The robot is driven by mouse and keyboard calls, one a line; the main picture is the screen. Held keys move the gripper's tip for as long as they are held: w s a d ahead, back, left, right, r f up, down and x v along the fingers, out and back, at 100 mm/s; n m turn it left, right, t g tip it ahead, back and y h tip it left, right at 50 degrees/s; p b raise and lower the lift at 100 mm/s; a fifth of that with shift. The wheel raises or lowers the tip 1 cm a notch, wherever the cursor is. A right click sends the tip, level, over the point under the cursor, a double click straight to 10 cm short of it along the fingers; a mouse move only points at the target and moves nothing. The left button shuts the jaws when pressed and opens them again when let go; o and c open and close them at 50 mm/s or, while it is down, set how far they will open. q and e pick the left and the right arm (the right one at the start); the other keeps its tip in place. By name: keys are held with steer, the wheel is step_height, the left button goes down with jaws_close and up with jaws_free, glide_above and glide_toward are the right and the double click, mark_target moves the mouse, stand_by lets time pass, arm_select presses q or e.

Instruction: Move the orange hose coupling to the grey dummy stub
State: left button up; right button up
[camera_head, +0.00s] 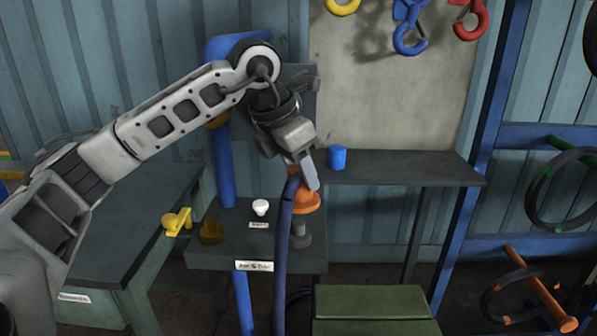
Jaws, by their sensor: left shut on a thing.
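The orange hose coupling (308,203) is held in my left gripper (306,178), whose fingers point down and are shut on it. The dark blue hose (283,240) curves down from the coupling past the front of the shelf. The grey dummy stub (300,239) stands on the dark shelf, just below the coupling in the picture. The coupling hides the stub's top, so I cannot tell whether they touch. My right gripper is out of view.
The dark shelf (228,258) also bears a white knob-like piece (261,207) and a brownish fitting (212,232). A yellow fitting (177,222) is at the left bench. A blue cup (338,157) stands on the back shelf (425,169). A green box (370,302) is at the front.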

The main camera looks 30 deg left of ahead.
mark_target(299, 186)
arm_select(q)
steer(key=shift+a+r+n, duration=0.15)
steer(key=shift+a+n, duration=0.05)
steer(key=shift+n, duration=0.2)
steer(key=shift+f+b, duration=1.3)
steer(key=shift+f, duration=0.2)
steer(key=shift+f+b, duration=0.35)
steer(key=shift+f, duration=0.05)
steer(key=shift+f+b, duration=0.45)
steer(key=shift+f, duration=0.2)
steer(key=shift+f+b, duration=0.6)
steer(key=shift+f, duration=0.15)
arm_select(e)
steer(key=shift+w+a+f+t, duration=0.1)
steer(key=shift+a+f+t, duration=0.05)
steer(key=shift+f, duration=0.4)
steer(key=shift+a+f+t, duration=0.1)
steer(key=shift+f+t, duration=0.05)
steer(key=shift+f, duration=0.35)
arm_select(q)
steer(key=shift+f, duration=0.4)
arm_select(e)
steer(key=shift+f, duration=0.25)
arm_select(q)
steer(key=o, duration=1.2)
